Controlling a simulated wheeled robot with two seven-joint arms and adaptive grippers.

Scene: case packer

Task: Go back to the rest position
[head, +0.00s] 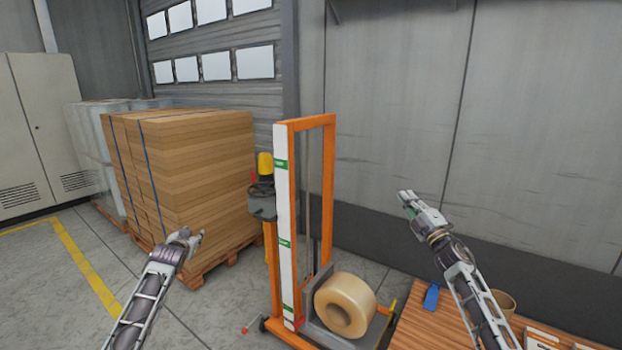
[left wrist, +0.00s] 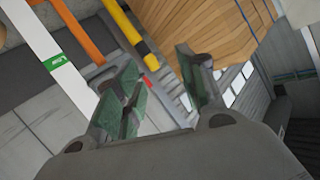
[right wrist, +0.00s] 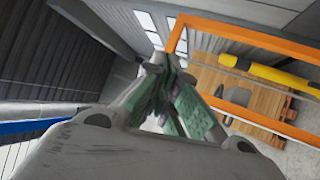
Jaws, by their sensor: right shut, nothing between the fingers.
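My left gripper (head: 191,237) is raised at the lower left of the head view, in front of the stack of cardboard. In the left wrist view its two fingers (left wrist: 156,65) stand apart with nothing between them. My right gripper (head: 406,197) is raised right of the orange lift frame, in front of the grey wall. In the right wrist view its fingers (right wrist: 165,65) are together and hold nothing. Neither gripper appears to touch anything.
An orange lift frame (head: 329,180) holding a large tape roll (head: 362,303) stands between my arms. Flat cardboard (head: 190,170) is stacked on a pallet (head: 225,258) behind the left gripper. A wooden table (head: 412,325) with a blue object (head: 431,297) lies below the right arm.

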